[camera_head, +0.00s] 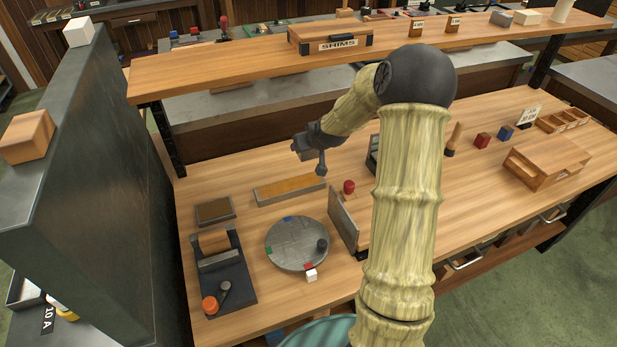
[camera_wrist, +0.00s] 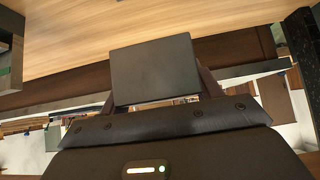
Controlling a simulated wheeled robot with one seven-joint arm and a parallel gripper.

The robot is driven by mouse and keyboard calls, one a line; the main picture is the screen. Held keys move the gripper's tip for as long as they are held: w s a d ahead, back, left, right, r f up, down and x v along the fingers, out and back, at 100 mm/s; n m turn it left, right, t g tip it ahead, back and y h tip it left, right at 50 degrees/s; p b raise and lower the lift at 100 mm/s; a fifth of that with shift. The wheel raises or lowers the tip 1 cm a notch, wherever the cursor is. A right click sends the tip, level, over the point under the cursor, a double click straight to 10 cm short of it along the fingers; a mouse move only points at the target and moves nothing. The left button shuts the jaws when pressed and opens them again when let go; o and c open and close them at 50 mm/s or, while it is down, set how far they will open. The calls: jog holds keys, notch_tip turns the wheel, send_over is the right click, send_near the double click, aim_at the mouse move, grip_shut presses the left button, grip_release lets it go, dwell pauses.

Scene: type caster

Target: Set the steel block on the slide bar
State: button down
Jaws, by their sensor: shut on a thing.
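A dark grey, flat-faced block (camera_wrist: 153,70), which looks like the steel block, sits between the fingers of my gripper (camera_wrist: 155,100) in the wrist view. My gripper (camera_head: 308,145) is shut on it and hangs in the air above the back left of the bench in the head view. There the block is small and hard to tell from the dark fingers. A long low grey bar with a tan top (camera_head: 290,189) lies on the bench below my gripper. It may be the slide bar, but I cannot tell for sure.
A round grey plate (camera_head: 290,245) and a dark clamp-like fixture (camera_head: 222,277) stand at the front left. An upright grey panel (camera_head: 343,219) is right of the plate. The raised shelf (camera_head: 220,76) runs behind my gripper. A wooden organiser (camera_head: 548,160) stands at right.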

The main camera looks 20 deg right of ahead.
send_over(308, 176)
jog(key=shift+f, duration=3)
jog(key=shift+f, duration=1.85)
jog(key=c, duration=0.8)
grip_release()
jog(key=shift+s+f, duration=0.1)
jog(key=shift+f, duration=0.2)
jog(key=o, duration=0.5)
jog(key=shift+r, duration=0.15)
